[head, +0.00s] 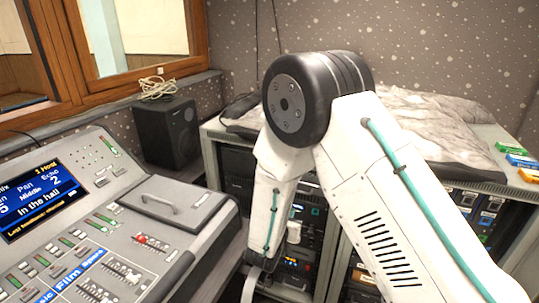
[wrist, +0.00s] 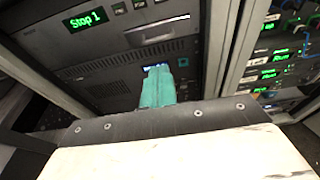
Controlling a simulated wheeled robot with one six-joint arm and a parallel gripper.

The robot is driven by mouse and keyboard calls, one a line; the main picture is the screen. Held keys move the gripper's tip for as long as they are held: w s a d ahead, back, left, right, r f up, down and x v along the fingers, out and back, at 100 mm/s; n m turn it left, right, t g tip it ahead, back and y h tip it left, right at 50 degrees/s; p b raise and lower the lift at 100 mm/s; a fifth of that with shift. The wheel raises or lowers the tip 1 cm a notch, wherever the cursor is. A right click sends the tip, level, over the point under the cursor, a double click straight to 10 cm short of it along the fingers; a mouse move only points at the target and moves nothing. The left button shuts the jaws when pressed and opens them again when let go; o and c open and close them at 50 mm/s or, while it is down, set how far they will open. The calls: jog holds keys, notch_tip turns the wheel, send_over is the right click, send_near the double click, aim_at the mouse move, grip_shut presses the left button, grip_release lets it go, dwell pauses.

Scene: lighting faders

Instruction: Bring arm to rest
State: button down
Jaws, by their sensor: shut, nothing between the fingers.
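My white arm reaches across the right half of the head view, with its dark round joint at the top and its forearm hanging down in front of the equipment rack (head: 318,190). My gripper (wrist: 158,72) shows in the wrist view as teal fingers held together, with nothing between them. It points toward the dark front of a rack unit (wrist: 110,62) with a green "Stop 1" display. I cannot tell the exact gap to that front. In the head view the gripper end is low at the bottom edge and mostly cut off.
A mixing console (head: 100,225) with faders and a lit screen (head: 40,200) fills the left, close to my forearm. A black speaker (head: 166,132) stands behind it. A grey crumpled cover (head: 430,120) lies on the rack top, with small coloured boxes (head: 521,160) at right.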

jog(key=s+d+r+m+g+h, duration=0.2)
jog(key=s+d+r+m+g, duration=0.45)
jog(key=s+d+m, duration=0.2)
jog(key=s+d+r+m+g+h, duration=0.2)
jog(key=s+d+r+m+g, duration=0.5)
jog(key=s+m, duration=0.25)
jog(key=s+r+m+y, duration=0.5)
jog(key=s+r+m, duration=0.1)
jog(key=s, duration=0.4)
jog(key=s+r+m+t+y, duration=0.1)
jog(key=s+r+m+y, duration=0.5)
jog(key=s, duration=0.4)
jog(key=shift+s+r+m, duration=0.3)
jog(key=shift+r, duration=0.3)
